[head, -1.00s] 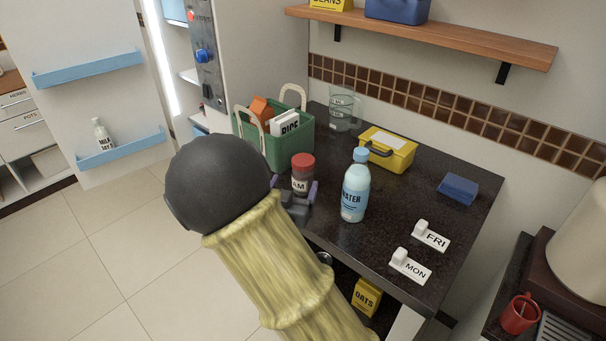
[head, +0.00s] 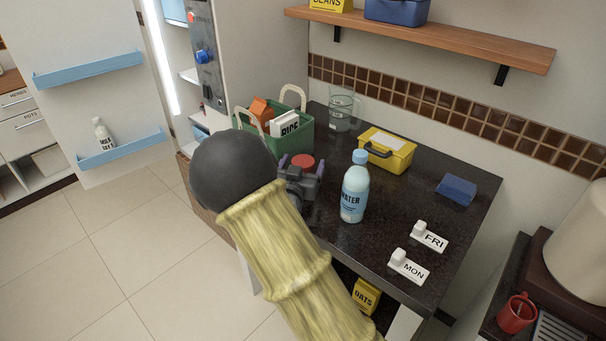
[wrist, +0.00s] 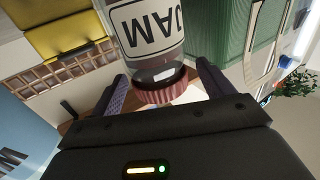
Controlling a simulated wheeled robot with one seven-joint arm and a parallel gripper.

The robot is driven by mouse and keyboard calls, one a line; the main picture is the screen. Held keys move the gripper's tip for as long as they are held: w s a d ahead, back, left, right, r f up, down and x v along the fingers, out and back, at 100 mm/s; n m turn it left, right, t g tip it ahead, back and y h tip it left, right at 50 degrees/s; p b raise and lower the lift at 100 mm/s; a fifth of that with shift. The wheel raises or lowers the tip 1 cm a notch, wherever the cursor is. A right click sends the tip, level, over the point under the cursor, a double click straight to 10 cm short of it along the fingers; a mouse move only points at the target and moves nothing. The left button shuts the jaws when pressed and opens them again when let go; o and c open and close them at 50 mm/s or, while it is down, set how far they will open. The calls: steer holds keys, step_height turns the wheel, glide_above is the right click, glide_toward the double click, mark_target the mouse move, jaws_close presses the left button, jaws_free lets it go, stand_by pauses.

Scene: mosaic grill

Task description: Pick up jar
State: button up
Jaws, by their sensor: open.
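The jam jar, with a red lid (head: 303,162), stands on the dark counter between the green basket and the water bottle. My gripper (head: 301,165) hides most of its body in the head view. In the wrist view the jar (wrist: 150,28) appears upside down with its JAM label facing me. Its ribbed lid lies between the two purple fingers of my gripper (wrist: 160,76). The fingers are open, one on each side of the lid, with small gaps visible.
A green basket (head: 291,143) with groceries stands behind and left of the jar. A water bottle (head: 354,190) stands close on the right. A yellow case (head: 388,152), a clear pitcher (head: 341,110) and a blue box (head: 457,189) are farther off. FRI and MON blocks sit front right.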

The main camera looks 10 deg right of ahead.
steer(key=shift+w+d, duration=0.2)
steer(key=shift+w, duration=0.25)
steer(key=shift+s, duration=0.1)
steer(key=c, duration=1.3)
